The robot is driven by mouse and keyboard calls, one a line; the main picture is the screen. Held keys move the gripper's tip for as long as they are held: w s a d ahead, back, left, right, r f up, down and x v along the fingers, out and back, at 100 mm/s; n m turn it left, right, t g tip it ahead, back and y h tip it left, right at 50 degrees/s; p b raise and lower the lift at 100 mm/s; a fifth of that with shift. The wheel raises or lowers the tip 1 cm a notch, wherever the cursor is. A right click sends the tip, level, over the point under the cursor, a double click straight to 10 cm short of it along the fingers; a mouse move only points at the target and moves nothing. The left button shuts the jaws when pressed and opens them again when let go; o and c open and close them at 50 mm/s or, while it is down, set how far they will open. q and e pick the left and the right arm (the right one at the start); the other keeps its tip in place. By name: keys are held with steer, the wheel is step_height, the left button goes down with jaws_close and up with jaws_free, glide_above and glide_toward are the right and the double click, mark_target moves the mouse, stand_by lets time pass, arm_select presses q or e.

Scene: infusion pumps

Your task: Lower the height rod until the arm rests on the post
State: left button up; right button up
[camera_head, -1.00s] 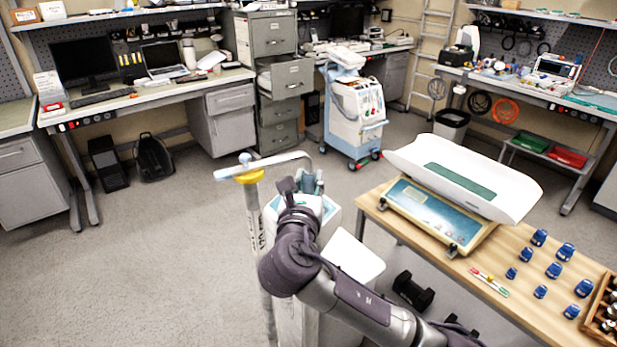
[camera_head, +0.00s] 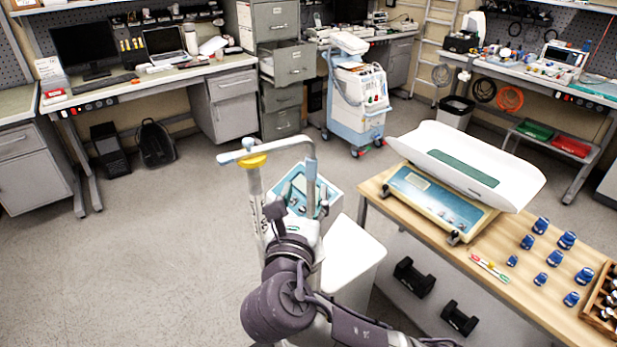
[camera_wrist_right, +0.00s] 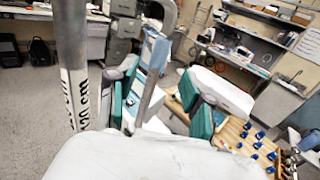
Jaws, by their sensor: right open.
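The pale blue horizontal arm (camera_head: 283,146) lies just above the yellow cap (camera_head: 253,161) of the post (camera_head: 255,185); I cannot tell whether they touch. The arm bends down at its right end into the upright height rod (camera_head: 311,172). My left gripper is out of view.
A wooden table (camera_head: 375,190) with a baby scale (camera_head: 470,170) and several blue weights stands close on the right. Dumbbells (camera_head: 414,278) lie beneath it. A wheeled medical cart (camera_head: 357,100) stands behind. The floor on the left is clear.

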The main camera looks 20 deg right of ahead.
steer(key=shift+v, duration=1.5)
steer(key=shift+f, duration=0.1)
